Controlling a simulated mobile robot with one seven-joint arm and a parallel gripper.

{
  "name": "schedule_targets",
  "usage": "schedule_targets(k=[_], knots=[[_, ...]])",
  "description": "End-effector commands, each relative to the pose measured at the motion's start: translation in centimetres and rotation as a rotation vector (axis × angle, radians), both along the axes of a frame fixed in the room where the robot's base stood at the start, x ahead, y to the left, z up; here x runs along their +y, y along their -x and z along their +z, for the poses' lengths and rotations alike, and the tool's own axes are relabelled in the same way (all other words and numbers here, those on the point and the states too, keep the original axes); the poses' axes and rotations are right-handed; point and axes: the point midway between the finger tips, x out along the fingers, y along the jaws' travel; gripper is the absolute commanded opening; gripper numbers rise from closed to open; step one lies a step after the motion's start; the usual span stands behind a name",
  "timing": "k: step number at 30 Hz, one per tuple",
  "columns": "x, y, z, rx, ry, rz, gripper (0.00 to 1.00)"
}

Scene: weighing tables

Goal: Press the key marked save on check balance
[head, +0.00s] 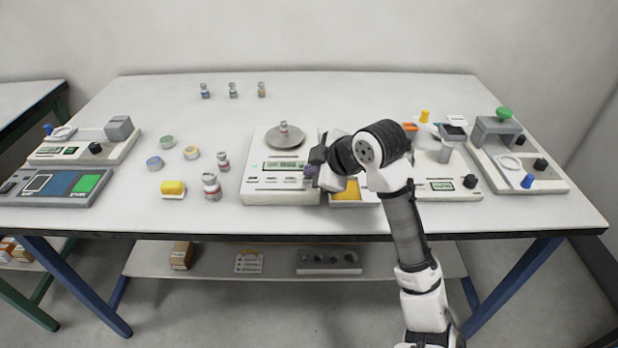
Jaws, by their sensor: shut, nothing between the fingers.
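A white balance (250,189) with a round grey pan and a green display (284,166) stands at the middle of the table. A small vial with a red band (284,128) stands on its pan. Small keys lie along its sloping front, but their markings are too small to read, and I cannot read a name on it. My gripper (311,172) is shut and empty at the right side of this balance's front. A small purple part shows at its tips; I cannot tell whether the tips touch the balance. My arm hides the area just right of it.
Right of my arm stand another device with a display (441,185) and a press-like unit with a green knob (504,114). A panel with a green key (88,184) lies far left.

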Motion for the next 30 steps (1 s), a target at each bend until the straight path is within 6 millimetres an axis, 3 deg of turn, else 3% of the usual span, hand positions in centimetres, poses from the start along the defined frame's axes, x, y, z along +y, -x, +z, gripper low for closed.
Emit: schedule_targets(k=[30], knots=[[0.03, 0.00, -0.44, 0.001, 0.000, 0.001, 0.00]])
